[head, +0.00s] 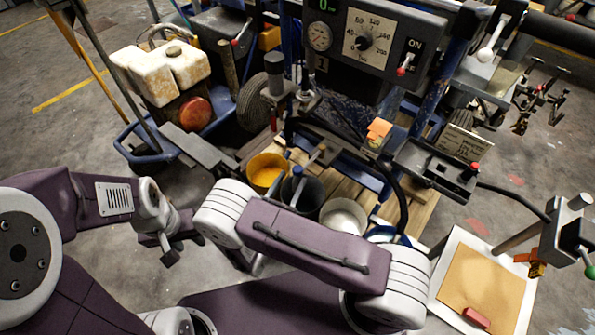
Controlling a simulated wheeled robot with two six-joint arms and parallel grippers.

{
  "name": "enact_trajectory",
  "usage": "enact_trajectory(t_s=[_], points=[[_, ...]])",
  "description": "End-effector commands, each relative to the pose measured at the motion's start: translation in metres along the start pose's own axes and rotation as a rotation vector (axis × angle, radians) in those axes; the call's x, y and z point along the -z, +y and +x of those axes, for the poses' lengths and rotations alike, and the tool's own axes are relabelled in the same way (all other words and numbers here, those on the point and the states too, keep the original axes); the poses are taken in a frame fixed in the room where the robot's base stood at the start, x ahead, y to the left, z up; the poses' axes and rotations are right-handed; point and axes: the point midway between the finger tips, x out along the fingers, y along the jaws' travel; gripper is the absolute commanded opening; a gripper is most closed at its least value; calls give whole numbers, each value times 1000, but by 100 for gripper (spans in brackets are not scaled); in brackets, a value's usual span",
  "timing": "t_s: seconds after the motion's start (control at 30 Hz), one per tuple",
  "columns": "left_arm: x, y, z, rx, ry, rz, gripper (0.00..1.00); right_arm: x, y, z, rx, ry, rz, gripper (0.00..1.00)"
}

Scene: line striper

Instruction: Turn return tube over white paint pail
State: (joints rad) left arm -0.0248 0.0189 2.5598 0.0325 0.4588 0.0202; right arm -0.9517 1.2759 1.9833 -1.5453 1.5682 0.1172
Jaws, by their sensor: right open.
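The white paint pail (344,214) stands on a wooden pallet, its lower front hidden behind my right arm. Left of it are a dark pail (309,191) and a yellow paint pail (267,171). A thin tube with a blue end (298,171) slants down over the dark pail; I cannot tell for certain that it is the return tube. A black hose (402,205) curves down right of the white pail. My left gripper (164,247) is over bare floor, left of the pails. My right gripper (245,262) is open, mostly hidden under its wrist, below the pails.
The striper's gauge panel (362,45) rises behind the pails. A paint-stained white jug (165,68) stands at the upper left. A tray with a tan board (480,290) and a red block (477,318) lies at the lower right. Floor at the left is clear.

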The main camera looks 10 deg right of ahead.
Motion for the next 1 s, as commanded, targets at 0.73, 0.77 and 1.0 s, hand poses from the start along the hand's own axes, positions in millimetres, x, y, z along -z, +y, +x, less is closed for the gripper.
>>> enact_trajectory(t_s=[0.73, 0.77, 1.0], points=[[-1, 0, 6, 0, 0, 0, 36, 0, -1, 51, 1, 0, 1, 9], [-1, 0, 6, 0, 0, 0, 36, 0, -1, 51, 1, 0, 1, 0], [-1, 0, 6, 0, 0, 0, 36, 0, -1, 51, 2, 1, 0, 0]])
